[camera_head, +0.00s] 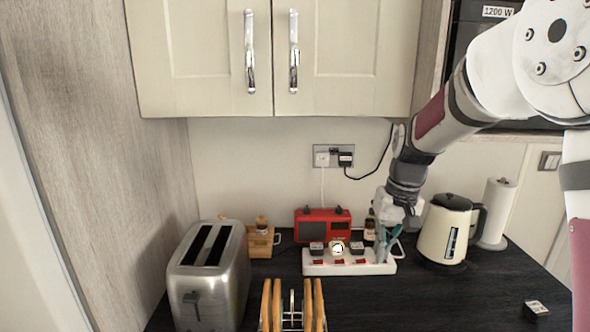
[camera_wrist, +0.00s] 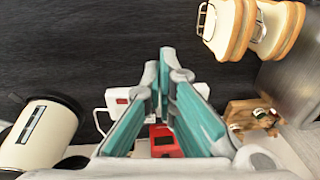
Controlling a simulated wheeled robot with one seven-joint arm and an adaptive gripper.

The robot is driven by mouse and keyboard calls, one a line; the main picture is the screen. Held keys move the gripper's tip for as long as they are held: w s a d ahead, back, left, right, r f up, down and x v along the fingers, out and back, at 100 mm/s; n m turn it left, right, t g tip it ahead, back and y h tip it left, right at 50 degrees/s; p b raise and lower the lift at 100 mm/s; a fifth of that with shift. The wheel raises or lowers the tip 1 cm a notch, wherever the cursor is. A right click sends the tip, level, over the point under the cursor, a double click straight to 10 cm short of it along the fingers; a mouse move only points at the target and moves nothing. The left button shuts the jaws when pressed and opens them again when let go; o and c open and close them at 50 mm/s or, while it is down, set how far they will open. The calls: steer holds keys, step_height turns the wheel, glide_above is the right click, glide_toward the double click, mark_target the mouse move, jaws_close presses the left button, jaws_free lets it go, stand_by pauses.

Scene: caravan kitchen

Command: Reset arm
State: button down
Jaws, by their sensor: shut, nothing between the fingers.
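My gripper (camera_head: 390,238) is at the right end of the white power strip (camera_head: 347,269) in the head view, pointing down. Whether it touches the strip cannot be told. In the wrist view its teal fingers (camera_wrist: 158,64) come together at the tips with nothing held between them. My arm reaches in from the upper right. The strip carries dark plugs and a round white one, with red switches along its front.
A cream kettle (camera_head: 449,231) stands close right of my gripper, with a paper towel roll (camera_head: 496,214) behind. A red radio (camera_head: 322,222) is behind the strip. A toaster (camera_head: 209,275) and wooden rack (camera_head: 292,305) stand left. A loose plug (camera_head: 536,309) lies right. Cupboards (camera_head: 270,55) hang above.

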steer(key=s+r+t, duration=0.2)
steer(key=s+r, duration=0.8)
steer(key=s, duration=0.3)
steer(key=s+t+h, duration=0.1)
steer(key=s+t, duration=0.1)
steer(key=s, duration=1.2)
steer(key=shift+s+r+t, duration=0.2)
steer(key=shift+s+t, duration=0.1)
steer(key=shift+s, duration=0.05)
steer(key=shift+d, duration=0.15)
